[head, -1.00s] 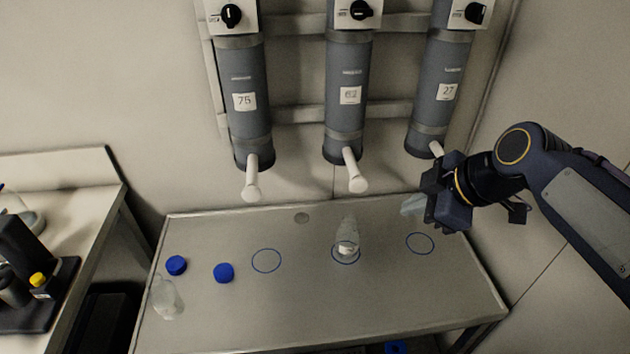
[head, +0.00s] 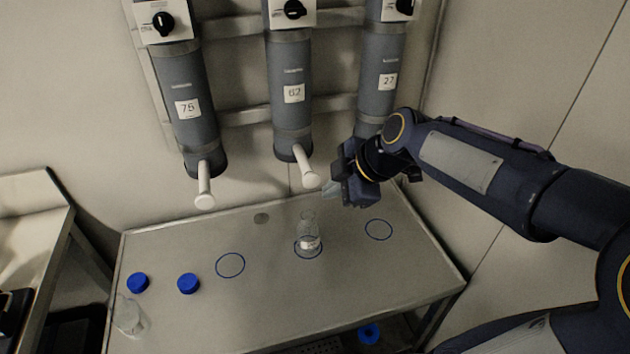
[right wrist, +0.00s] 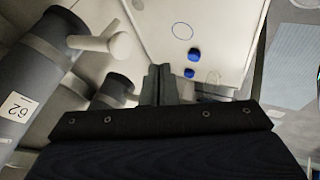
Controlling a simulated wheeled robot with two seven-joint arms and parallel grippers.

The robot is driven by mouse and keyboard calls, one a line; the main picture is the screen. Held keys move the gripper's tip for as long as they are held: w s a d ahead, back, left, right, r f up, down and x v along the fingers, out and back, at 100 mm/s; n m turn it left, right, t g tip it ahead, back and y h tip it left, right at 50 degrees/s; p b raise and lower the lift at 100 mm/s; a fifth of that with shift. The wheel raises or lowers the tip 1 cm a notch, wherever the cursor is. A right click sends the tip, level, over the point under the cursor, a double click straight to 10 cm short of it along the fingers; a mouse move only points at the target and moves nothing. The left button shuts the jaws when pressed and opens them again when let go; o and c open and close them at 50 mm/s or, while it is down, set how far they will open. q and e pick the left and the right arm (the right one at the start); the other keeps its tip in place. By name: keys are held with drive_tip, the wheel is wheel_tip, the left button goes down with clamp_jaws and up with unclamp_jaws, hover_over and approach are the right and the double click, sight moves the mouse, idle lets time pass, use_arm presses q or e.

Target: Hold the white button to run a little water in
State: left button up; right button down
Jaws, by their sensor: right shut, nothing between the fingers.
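Three grey cylinders hang on the wall, each with a white stick-like part with a round end below it. The middle white button (head: 308,180), under the cylinder labelled 62 (head: 291,92), points outward above the table. It also shows in the right wrist view (right wrist: 119,45). The left white button (head: 204,190) is under cylinder 75. A clear bottle (head: 308,238) stands upright in the middle blue ring. My right gripper (head: 330,190) is shut and empty, just right of the middle button; contact cannot be told. Its fingertips also show in the wrist view (right wrist: 160,70). My left gripper is not in view.
The metal table (head: 350,285) has empty blue rings left and right of the bottle. Two blue caps (head: 138,282) (head: 188,283) and another clear bottle (head: 129,318) are at the table's left. Cylinder 27 (head: 384,85) is behind my right arm.

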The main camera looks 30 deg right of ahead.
sight(311, 176)
drive_tip(key=w+f+p, duration=0.2)
drive_tip(key=w+f, duration=0.1)
drive_tip(key=w, duration=0.3)
drive_tip(key=shift+w+f, duration=0.2)
drive_tip(key=shift+f, duration=0.1)
drive_tip(key=shift+a, duration=0.1)
drive_tip(key=shift+w+f+b, duration=0.1)
drive_tip(key=shift+w+b, duration=0.4)
drive_tip(key=shift+w, duration=0.2)
drive_tip(key=shift+w+d, duration=0.25)
drive_tip(key=shift+w, duration=0.05)
drive_tip(key=shift+s+r, duration=0.1)
drive_tip(key=shift+r, duration=0.15)
drive_tip(key=shift+d, duration=0.1)
drive_tip(key=shift+r, duration=0.1)
idle(1.5)
